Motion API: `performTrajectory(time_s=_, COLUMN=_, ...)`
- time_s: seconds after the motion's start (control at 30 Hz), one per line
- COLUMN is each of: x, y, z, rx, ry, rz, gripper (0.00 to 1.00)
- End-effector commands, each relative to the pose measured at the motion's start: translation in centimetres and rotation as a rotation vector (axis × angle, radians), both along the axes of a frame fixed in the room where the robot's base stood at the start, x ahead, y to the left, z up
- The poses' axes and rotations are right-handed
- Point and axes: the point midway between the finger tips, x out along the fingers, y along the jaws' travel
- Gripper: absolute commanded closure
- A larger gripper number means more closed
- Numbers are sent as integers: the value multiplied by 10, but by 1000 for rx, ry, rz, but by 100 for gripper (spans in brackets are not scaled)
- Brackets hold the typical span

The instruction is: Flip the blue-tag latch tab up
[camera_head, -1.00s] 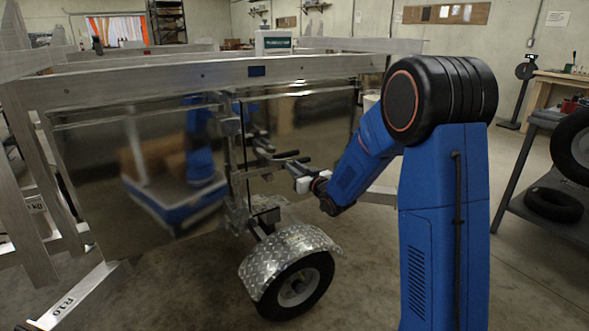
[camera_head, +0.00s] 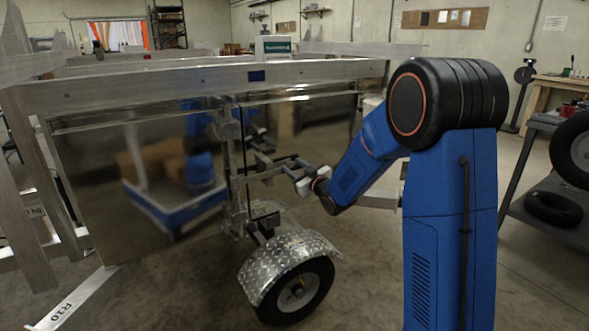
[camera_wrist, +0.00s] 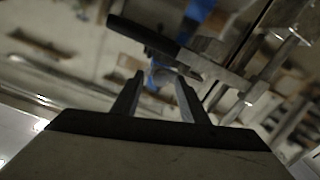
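My gripper (camera_head: 284,171) is at the latch's right side, close to the handle. In the wrist view, my gripper (camera_wrist: 160,80) has its two fingers apart. The dark handle (camera_wrist: 143,35) and metal latch parts (camera_wrist: 212,52) lie just beyond the fingertips. I cannot tell whether the fingers touch the latch, and the tab itself is not clear.
The trailer's side panel (camera_head: 90,170) is reflective and shows my mirror image. A wheel with a tread-plate fender (camera_head: 283,262) stands below the latch. A dark shelf with tyres (camera_head: 553,207) is at the right. Open floor lies between the trailer and shelf.

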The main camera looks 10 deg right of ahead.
Motion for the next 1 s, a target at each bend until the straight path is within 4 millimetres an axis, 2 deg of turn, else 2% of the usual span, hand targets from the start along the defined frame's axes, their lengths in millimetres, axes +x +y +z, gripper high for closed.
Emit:
performTrajectory(time_s=0.23, x=-1, y=0, z=-1, rx=1, ry=1, rz=0, gripper=60)
performTrajectory(time_s=0.37, x=-9, y=-4, z=-1, rx=0, ry=2, rz=-1, gripper=60)
performTrajectory(time_s=0.57, x=-41, y=-14, z=0, rx=0, ry=2, rz=-2, gripper=60)
performTrajectory(time_s=1.0, x=-124, y=-42, z=0, rx=1, ry=0, rz=-3, gripper=60)
